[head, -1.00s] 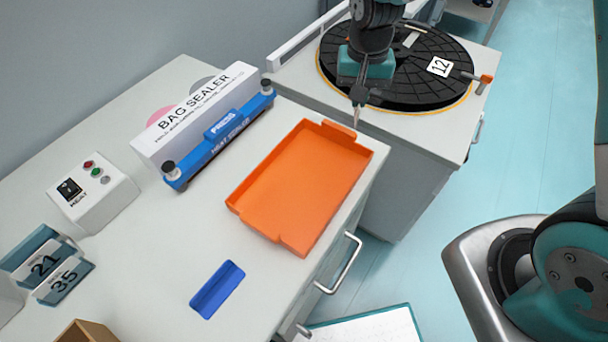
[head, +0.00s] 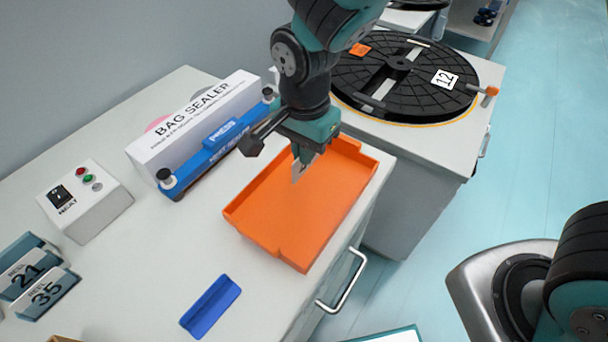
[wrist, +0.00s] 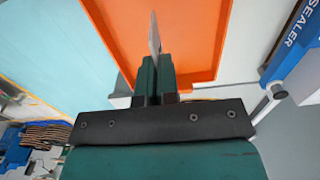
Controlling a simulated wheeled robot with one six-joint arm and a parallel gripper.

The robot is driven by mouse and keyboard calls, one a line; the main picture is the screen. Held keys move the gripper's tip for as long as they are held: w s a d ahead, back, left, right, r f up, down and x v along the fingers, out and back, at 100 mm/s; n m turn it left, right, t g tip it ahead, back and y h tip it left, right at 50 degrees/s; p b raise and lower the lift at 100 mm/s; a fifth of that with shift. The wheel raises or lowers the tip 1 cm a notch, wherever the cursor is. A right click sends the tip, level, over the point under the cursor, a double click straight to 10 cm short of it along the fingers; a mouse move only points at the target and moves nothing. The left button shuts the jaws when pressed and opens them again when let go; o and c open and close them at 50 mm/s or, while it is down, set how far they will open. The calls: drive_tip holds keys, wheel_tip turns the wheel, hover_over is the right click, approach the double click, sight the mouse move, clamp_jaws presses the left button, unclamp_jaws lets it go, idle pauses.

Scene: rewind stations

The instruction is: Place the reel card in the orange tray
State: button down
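The orange tray (head: 270,220) lies on the white counter, and its floor looks empty. My gripper (head: 303,160) is over the tray's far part, pointing down. It is shut on a thin pale card (head: 298,173), seen nearly edge-on and held above the tray floor. In the wrist view the card (wrist: 154,35) stands out between the two fingertips, with the orange tray (wrist: 195,40) beyond. No print on the card can be read. My gripper and forearm hide part of the tray's far end.
The bag sealer (head: 205,120) stands left of the tray. A blue holder (head: 210,306) lies in front. Cards 21 and 35 (head: 45,292) stand at the left with a control box (head: 85,200). The black reel numbered 12 (head: 405,85) is on the farther cabinet.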

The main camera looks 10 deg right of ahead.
sight(305, 171)
wheel_tip(305, 171, down, 7)
drive_tip(key=shift+f, duration=0.2)
idle(0.3)
drive_tip(key=shift+f, duration=0.15)
drive_tip(key=c, duration=1.4)
unclamp_jaws()
